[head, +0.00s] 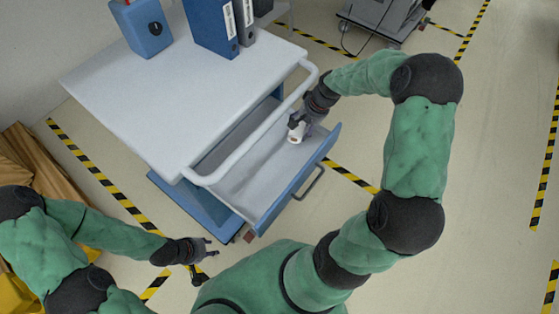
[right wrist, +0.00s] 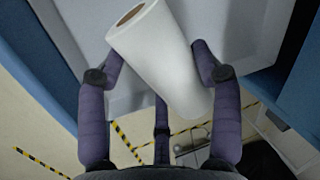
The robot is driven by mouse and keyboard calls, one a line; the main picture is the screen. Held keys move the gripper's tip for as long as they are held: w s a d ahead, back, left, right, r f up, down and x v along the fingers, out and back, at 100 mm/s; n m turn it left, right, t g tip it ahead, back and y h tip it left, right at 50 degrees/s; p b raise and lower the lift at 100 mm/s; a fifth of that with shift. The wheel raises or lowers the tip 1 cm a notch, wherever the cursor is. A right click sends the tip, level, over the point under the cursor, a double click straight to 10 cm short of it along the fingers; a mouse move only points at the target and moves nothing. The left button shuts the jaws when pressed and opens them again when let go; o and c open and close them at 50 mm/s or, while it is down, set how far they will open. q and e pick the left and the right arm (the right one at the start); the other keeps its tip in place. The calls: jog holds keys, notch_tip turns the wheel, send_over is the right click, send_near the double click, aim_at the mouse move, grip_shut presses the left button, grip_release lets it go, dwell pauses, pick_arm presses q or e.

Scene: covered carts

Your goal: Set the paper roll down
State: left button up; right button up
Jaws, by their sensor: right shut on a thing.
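The white paper roll (head: 295,138) with a brown core end shows in the head view over the open drawer (head: 244,192) of the cart. It shows larger and tilted in the right wrist view (right wrist: 163,60). My right gripper (head: 299,122) is shut on the roll, with fingers on both sides of it in the right wrist view (right wrist: 158,62). I cannot tell whether the roll touches the drawer floor. My left gripper (head: 212,247) is empty, its fingers apart, low beside the cart's near corner.
The cart's white top (head: 175,90) has a rail (head: 255,128) along its drawer side. On it stand a blue box (head: 143,28) and blue binder (head: 211,25). The drawer's front (head: 300,180) has a handle. A grey cart (head: 383,20) stands behind. Floor at right is clear.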

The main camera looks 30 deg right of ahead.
jog(key=p, duration=0.1)
send_over(277, 166)
jog(key=d, duration=0.1)
jog(key=f+b, duration=0.2)
jog(key=f, duration=0.1)
jog(key=shift+s+a, duration=0.15)
jog(key=shift+s, duration=0.2)
jog(key=shift+f+b, duration=2.1)
jog(key=shift+r, duration=0.1)
jog(key=o, duration=1.4)
